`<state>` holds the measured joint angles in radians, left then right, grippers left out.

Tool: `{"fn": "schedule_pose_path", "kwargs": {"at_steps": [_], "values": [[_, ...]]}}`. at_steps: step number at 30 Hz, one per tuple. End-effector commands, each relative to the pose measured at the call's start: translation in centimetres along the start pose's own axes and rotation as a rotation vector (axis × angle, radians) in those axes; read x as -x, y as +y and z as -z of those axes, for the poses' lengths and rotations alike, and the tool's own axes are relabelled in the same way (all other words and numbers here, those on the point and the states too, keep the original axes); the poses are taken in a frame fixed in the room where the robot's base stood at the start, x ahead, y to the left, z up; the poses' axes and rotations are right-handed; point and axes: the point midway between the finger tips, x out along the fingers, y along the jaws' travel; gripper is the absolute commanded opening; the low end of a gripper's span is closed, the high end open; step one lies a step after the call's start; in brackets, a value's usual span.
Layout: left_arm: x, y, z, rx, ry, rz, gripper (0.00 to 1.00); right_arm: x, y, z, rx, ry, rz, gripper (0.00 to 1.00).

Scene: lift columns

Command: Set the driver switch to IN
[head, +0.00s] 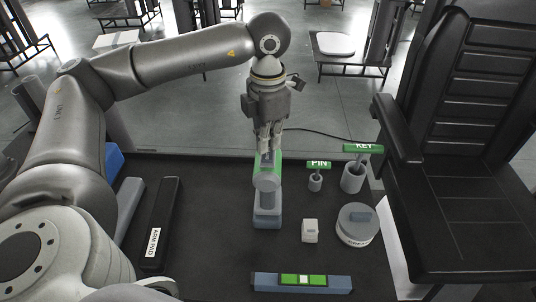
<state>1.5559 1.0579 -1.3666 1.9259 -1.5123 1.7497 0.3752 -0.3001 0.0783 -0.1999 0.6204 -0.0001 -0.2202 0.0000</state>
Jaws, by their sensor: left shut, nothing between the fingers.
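The driver (267,212) stands upright on the dark mat at the middle of the head view. It has a blue-grey base, a grey rounded body and green on its upper part. My left gripper (268,150) points down at the top of the driver, its fingers shut with nothing between them. The fingertips overlap the driver's top in the picture, and I cannot tell whether they touch it. The switch and any IN marking cannot be made out; the gripper hides part of the top. My right gripper is not in view.
Right of the driver are the PIN tool (315,183), the KEY tool (352,178), a small white block (310,231) and a round grey container (356,231). A green-panelled bar (260,284) lies in front. An arm pad (161,215) lies left; a black chair (470,200) stands right.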

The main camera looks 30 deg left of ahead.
Motion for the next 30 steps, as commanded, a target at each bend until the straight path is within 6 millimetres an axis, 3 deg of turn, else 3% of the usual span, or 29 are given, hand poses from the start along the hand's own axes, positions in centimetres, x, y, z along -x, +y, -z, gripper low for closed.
{"fn": "schedule_pose_path", "kwargs": {"at_steps": [8,30], "values": [[0.4,0.0,0.1,0.0,0.005,0.001,0.0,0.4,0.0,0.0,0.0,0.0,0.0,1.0],[6.5,0.0,0.0,0.0,0.004,0.001,0.0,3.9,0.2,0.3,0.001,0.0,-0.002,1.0]]}}
